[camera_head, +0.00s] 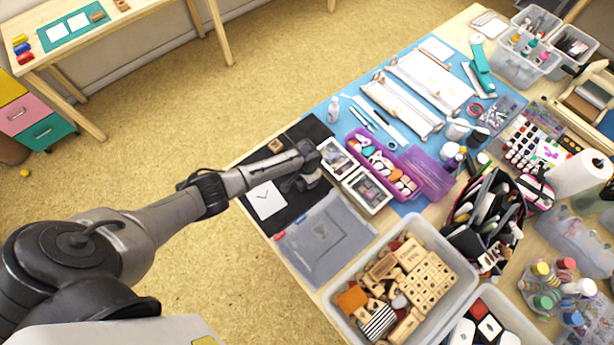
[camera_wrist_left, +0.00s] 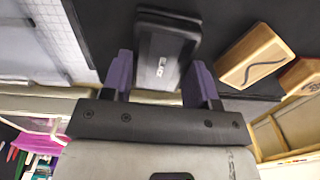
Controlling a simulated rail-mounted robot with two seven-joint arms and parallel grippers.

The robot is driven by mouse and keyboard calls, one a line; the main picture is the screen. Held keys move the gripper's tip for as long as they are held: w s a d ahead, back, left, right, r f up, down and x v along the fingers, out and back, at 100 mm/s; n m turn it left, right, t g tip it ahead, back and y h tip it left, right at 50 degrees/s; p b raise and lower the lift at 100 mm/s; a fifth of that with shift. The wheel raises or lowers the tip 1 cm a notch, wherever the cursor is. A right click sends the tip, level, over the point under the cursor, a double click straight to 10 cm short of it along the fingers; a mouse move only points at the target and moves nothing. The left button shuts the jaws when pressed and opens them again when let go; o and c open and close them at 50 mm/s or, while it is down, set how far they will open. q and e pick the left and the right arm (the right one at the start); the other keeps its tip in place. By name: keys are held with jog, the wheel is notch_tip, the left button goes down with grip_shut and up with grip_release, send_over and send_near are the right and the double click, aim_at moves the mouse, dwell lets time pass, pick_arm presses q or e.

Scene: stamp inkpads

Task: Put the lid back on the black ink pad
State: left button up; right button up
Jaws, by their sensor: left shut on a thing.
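In the left wrist view, a black case piece with a small pale label, which looks like the ink pad's lid (camera_wrist_left: 162,62), sits between the purple fingertips of my left gripper (camera_wrist_left: 162,80). The fingers are shut on its sides. A dark edge shows at its far end; I cannot tell whether that is the black ink pad beneath. In the head view my left gripper (camera_head: 308,180) is low over the right part of the black mat (camera_head: 305,135), and the arm hides much of what is there. My right gripper is not in view.
A wooden stamp block (camera_wrist_left: 258,55) lies close to the right of the fingers. A white card (camera_head: 265,199) is on the mat.

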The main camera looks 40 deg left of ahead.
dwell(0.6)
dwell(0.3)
pick_arm(q)
jog(key=o, duration=1.3)
jog(key=shift+r+p, duration=1.5)
jog(key=shift+p, duration=0.25)
jog(key=shift+r+p, duration=2)
jog(key=shift+p, duration=0.15)
jog(key=shift+c, duration=0.3)
